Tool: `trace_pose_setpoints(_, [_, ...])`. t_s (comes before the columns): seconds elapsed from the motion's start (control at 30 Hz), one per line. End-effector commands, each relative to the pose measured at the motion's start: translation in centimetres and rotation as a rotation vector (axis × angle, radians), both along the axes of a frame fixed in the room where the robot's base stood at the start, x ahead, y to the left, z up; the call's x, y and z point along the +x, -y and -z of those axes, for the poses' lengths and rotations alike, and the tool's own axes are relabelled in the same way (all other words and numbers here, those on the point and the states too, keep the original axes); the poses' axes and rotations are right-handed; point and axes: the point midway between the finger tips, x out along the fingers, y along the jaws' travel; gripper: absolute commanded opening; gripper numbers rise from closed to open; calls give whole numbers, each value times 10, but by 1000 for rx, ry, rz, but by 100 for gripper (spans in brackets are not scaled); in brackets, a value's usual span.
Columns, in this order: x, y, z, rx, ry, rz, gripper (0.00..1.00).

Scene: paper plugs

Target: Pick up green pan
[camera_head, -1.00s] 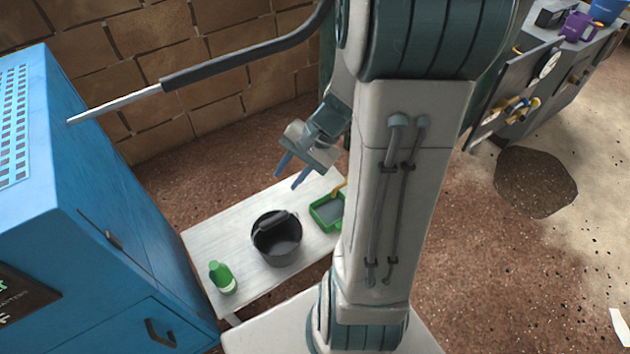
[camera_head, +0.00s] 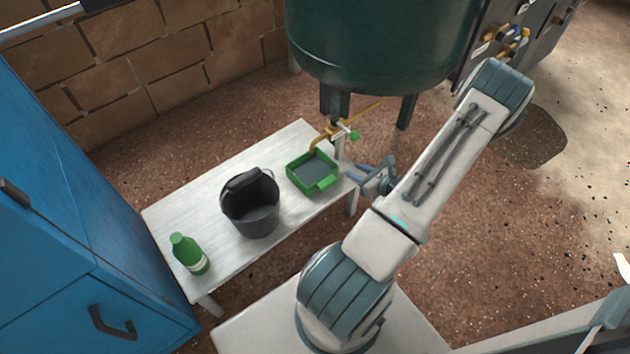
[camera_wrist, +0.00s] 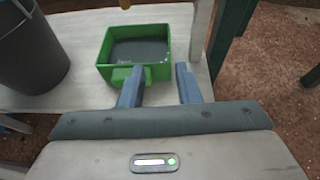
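The green pan (camera_head: 303,185) is a shallow square tray with a grey inside and a short green handle (camera_head: 325,183). It sits on the white table (camera_head: 186,205) at its right end. In the wrist view the pan (camera_wrist: 104,60) lies just ahead, with its handle (camera_wrist: 139,73) pointing at me. My gripper (camera_head: 354,175) is right of the pan, near the table's front edge. In the wrist view my gripper (camera_wrist: 159,75) has its two blue fingers apart, empty. The left finger overlaps the handle in view; I cannot tell if they touch.
A black bucket (camera_head: 252,215) stands left of the pan, and a green bottle (camera_head: 188,254) further left. A yellow tap (camera_head: 328,134) under a dark green tank (camera_head: 380,45) hangs close behind the pan. A blue cabinet (camera_head: 60,230) is at the left.

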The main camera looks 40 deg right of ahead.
Motion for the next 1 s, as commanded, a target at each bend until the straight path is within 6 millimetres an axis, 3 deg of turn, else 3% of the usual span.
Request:
trace_pose_setpoints(0.13, [1,5,17,19,-1,46,30])
trace_pose_setpoints(0.5, [62,1,43,19,-2,46,30])
trace_pose_setpoints(0.83, [82,1,52,18,-1,45,30])
trace_pose_setpoints(1.0, [103,4,65,18,0,44,30])
